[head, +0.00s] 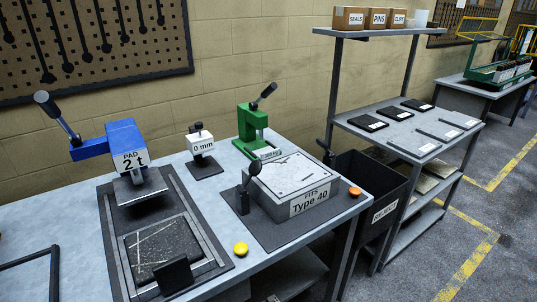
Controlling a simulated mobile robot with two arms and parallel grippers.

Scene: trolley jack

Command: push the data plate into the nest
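No part is labelled as the data plate or the nest, so I cannot tell for sure which they are. A grey fixture block (298,190) marked "FITS Type 40" has a pale, scratched top plate (293,171) and a black lever clamp at its left. A dark, scratched slab (158,247) lies in a framed track (113,249) in front of the blue press (115,145) marked "PAD 2 t". An upright black plate (174,276) stands at the slab's front edge. A green lever press (252,128) stands behind the fixture. Neither gripper shows.
A white "0 mm" gauge (200,141) stands between the presses. A black bin (366,202) and a rack (405,133) with several flat plates stand to the right. A black bent bar (28,260) shows at lower left.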

